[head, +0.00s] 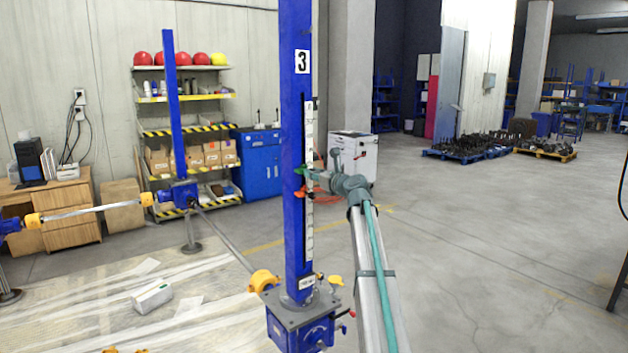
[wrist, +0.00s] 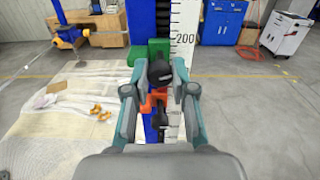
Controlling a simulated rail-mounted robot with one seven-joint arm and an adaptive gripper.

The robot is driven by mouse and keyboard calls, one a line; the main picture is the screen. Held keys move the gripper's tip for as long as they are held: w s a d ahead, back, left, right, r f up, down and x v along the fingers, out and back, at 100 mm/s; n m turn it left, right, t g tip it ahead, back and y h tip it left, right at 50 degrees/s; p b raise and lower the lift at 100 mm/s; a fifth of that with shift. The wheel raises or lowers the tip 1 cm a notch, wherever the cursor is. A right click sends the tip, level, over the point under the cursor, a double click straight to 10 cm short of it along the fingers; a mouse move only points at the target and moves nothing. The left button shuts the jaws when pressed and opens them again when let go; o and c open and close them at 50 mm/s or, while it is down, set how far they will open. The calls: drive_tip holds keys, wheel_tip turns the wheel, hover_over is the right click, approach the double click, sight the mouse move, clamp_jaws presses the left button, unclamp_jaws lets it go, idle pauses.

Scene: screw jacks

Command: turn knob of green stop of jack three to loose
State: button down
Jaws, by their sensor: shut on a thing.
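Jack three is the blue column (head: 294,120) with a "3" plate, upright in the middle of the head view. Its green stop (wrist: 150,50) sits on the column beside the white scale, just below the 200 mark in the wrist view. The black knob (wrist: 162,74) of the green stop lies between my fingers. My gripper (head: 312,176) is at the column from the right, and in the wrist view its two fingers (wrist: 160,88) are shut on this knob. The knob's thread is hidden, so I cannot tell how tight it is.
An orange stop (wrist: 147,101) with its own black knob (wrist: 159,119) sits just below, close under my fingers. The white scale (head: 309,225) runs down the column. Another blue jack column (head: 173,110) stands behind left.

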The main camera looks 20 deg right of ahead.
drive_tip(key=shift+f+n+b, duration=0.1)
drive_tip(key=shift+n+b, duration=11.65)
drive_tip(key=shift+n, duration=1.15)
drive_tip(key=c, duration=0.9)
unclamp_jaws()
drive_tip(key=shift+c, duration=0.2)
drive_tip(key=shift+s, duration=0.15)
drive_tip(key=s+d, duration=0.2)
drive_tip(key=s, duration=0.9)
drive_tip(key=shift+s+d, duration=0.2)
drive_tip(key=shift+s, duration=0.1)
